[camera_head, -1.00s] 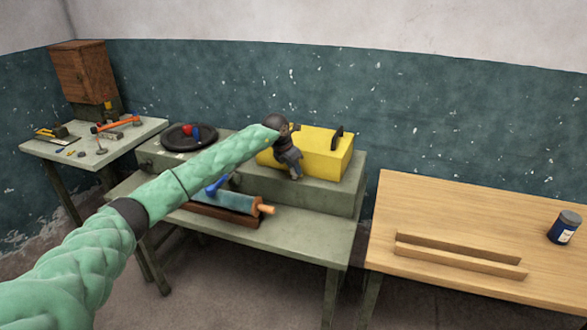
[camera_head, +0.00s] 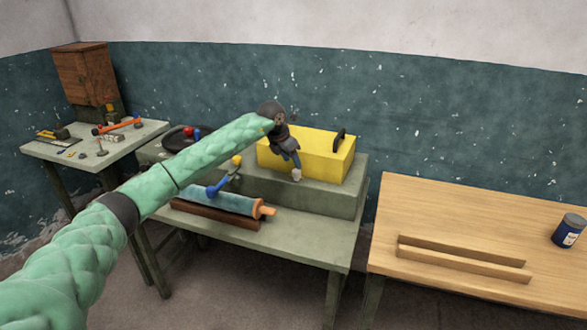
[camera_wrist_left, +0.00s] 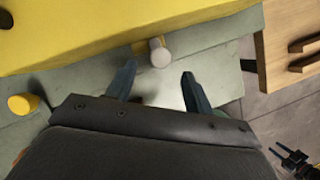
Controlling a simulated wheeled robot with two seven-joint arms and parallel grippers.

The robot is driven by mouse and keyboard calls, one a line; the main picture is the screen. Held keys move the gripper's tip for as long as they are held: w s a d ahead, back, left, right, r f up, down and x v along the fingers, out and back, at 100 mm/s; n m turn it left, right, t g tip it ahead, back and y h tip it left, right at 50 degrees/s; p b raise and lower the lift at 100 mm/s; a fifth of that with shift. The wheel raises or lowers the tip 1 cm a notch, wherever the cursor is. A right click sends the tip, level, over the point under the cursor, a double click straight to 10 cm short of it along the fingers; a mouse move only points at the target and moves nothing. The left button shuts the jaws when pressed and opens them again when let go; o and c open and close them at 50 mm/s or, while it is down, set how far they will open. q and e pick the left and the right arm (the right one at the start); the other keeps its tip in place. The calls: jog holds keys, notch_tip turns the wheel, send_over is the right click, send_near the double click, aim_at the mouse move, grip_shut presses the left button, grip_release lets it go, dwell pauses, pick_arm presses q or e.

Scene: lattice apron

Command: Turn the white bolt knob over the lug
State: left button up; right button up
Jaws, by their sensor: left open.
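The white bolt knob (camera_wrist_left: 160,54) shows in the left wrist view as a pale round-ended cylinder at the front foot of the yellow box (camera_wrist_left: 100,30). It sits ahead of and between my left gripper's (camera_wrist_left: 158,78) two fingers, apart from both. In the head view the knob (camera_head: 297,174) shows just below the gripper (camera_head: 291,160), in front of the yellow box (camera_head: 318,153). The left gripper is open with nothing between its fingertips. I cannot make out the lug clearly.
A yellow knob (camera_head: 237,160) and a blue handle (camera_head: 217,187) are left of the yellow box, near a roller (camera_head: 222,200). A wooden table (camera_head: 450,215) with two strips and a blue jar (camera_head: 568,230) stands at right. A tool table (camera_head: 95,148) is at far left.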

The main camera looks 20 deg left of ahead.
pick_arm(q)
jog(key=shift+v, duration=1.45)
